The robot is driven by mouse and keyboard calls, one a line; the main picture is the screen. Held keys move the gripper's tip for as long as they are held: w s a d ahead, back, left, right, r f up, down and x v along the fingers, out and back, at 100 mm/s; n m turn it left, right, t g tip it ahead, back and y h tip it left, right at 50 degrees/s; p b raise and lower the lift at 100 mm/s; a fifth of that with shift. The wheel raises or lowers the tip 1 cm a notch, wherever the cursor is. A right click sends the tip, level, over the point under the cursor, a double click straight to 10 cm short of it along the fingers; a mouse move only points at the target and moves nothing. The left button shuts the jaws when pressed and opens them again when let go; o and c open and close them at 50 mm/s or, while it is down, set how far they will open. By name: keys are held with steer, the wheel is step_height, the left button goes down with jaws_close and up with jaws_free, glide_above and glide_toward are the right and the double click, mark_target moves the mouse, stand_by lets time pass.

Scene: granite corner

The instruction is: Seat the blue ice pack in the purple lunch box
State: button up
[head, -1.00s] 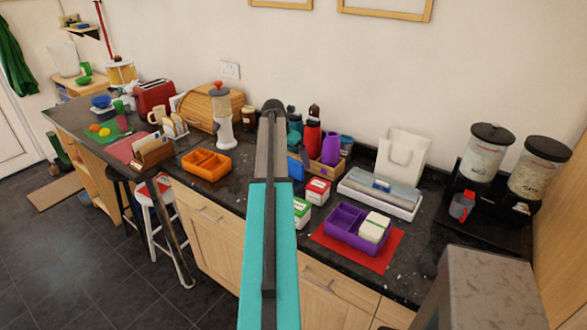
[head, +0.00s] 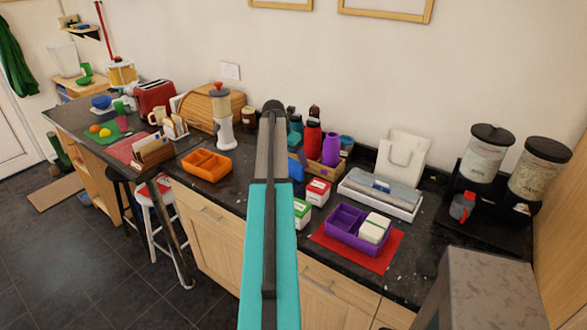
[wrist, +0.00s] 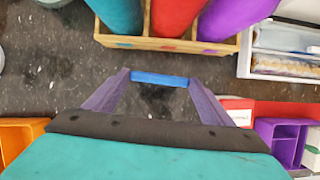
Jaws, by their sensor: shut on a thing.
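The blue ice pack (wrist: 160,79) is held between my gripper's (wrist: 160,82) two fingertips in the wrist view, seen edge-on as a thin bar. In the head view the ice pack (head: 297,170) shows just right of my arm, above the counter; my arm hides the gripper. The purple lunch box (head: 349,241) lies to the right on a red mat (head: 391,254). A pale block-shaped container fills its right part, and the left compartments look empty. The lunch box (wrist: 285,140) also shows at the wrist view's lower right, apart from my gripper.
Red (head: 317,191) and green (head: 301,212) boxes stand between my arm and the lunch box. Behind is a wooden caddy (wrist: 170,43) of bottles. A white tray (head: 378,203) lies behind the lunch box, and an orange divided box (head: 207,166) is at left.

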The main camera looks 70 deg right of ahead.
steer(key=shift+r, duration=0.2)
step_height(320, 180, up, 10)
steer(key=b, duration=0.3)
steer(key=shift+f, duration=0.15)
stand_by(0.3)
stand_by(0.5)
steer(key=w+a+f+m+b, duration=0.1)
steer(key=w+a+f, duration=0.3)
steer(key=w+a, duration=1.25)
steer(key=w+a+f+b, duration=0.1)
steer(key=w+a+f, duration=0.3)
steer(key=w+a, duration=1.2)
steer(key=w+a+f+m+g, duration=0.1)
steer(key=w+a+f, duration=0.15)
steer(key=a, duration=0.95)
steer(key=w+a+f, duration=0.1)
steer(key=w+a, duration=0.2)
steer(key=a, duration=0.9)
steer(key=a+f, duration=0.1)
steer(key=a, duration=1)
steer(key=s+a+f+m+b, duration=0.1)
steer(key=a+f, duration=0.1)
steer(key=a, duration=0.9)
steer(key=shift+s+a+y, duration=0.15)
steer(key=shift+s+y, duration=0.15)
